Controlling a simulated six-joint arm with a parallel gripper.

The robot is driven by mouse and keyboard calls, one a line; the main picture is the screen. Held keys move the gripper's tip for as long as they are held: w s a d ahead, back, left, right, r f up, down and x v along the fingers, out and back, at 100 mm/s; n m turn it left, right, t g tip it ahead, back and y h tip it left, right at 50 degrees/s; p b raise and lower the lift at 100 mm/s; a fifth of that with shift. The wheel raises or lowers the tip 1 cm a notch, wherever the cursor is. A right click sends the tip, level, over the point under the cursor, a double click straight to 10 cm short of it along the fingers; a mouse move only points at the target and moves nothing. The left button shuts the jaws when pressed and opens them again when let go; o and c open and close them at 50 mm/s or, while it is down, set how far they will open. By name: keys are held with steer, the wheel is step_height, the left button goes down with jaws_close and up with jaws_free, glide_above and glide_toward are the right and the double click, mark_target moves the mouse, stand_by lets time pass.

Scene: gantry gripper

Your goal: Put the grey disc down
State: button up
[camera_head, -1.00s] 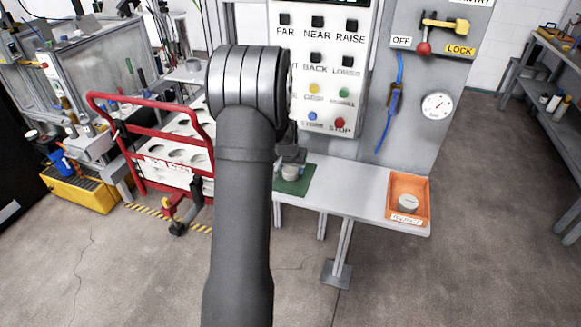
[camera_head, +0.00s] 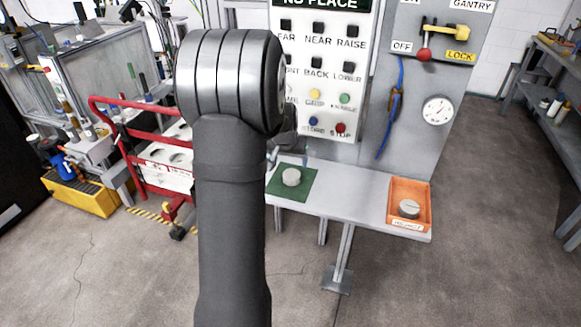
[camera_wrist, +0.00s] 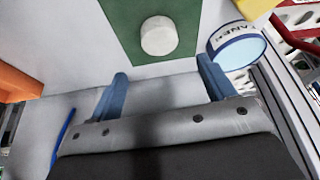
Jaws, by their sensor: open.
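A grey disc (camera_head: 291,177) lies on the green mat (camera_head: 275,191) on the bench. In the wrist view the disc (camera_wrist: 158,36) is near the top, on the green mat (camera_wrist: 125,20). My gripper (camera_wrist: 163,70) is open, its two blue fingers wide apart with nothing between them. The disc is beyond the fingertips and clear of both. In the head view my arm hides most of the gripper. A second grey disc (camera_head: 409,208) sits in an orange tray (camera_head: 424,192) at the bench's right end.
The bench top (camera_head: 350,190) is bare between mat and tray. A button panel (camera_head: 325,100) stands behind it. A labelled round item (camera_wrist: 237,46) is close to the right finger. A red-railed cart (camera_head: 165,180) stands left of the bench.

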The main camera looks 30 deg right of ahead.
mark_target(292, 173)
steer(key=v, duration=0.3)
steer(key=shift+a+r, duration=0.1)
steer(key=shift+r, duration=0.1)
steer(key=x, duration=1.2)
steer(key=shift+s, duration=0.1)
steer(key=shift+r, duration=1.1)
steer(key=shift+f, duration=0.1)
